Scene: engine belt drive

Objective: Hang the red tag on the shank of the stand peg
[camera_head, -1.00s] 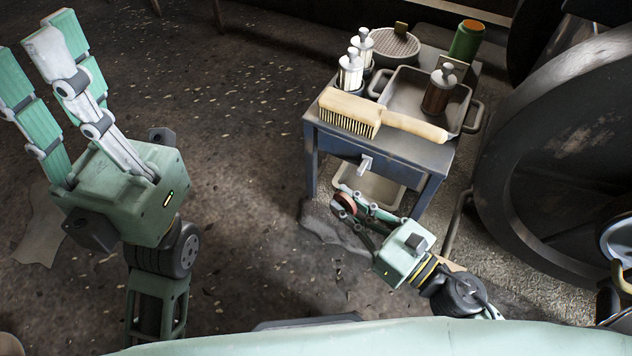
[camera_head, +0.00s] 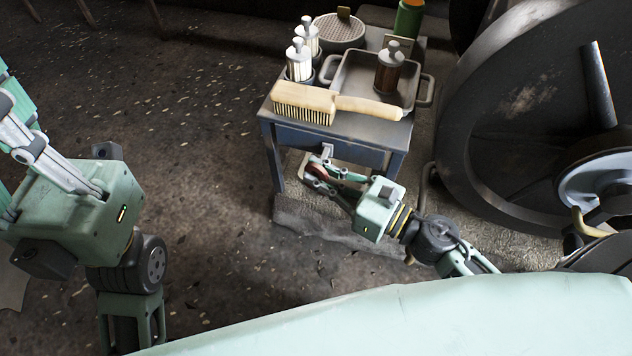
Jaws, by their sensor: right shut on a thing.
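My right gripper (camera_head: 322,176) is in front of the small blue table, below its top. It is shut on a small, round, reddish-brown thing (camera_head: 318,171), which looks like the red tag. The fingers hide part of it. My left gripper (camera_head: 18,150) is at the left edge, with its fingers pointing up and left. Its fingertips are cut off by the frame, and I see nothing held in the visible part. I cannot make out the stand peg for certain.
The blue table (camera_head: 348,150) bears a wooden brush (camera_head: 305,101), a grey tray (camera_head: 350,72), metal-topped jars and a green can (camera_head: 408,18). A large dark wheel (camera_head: 470,150) stands to the right.

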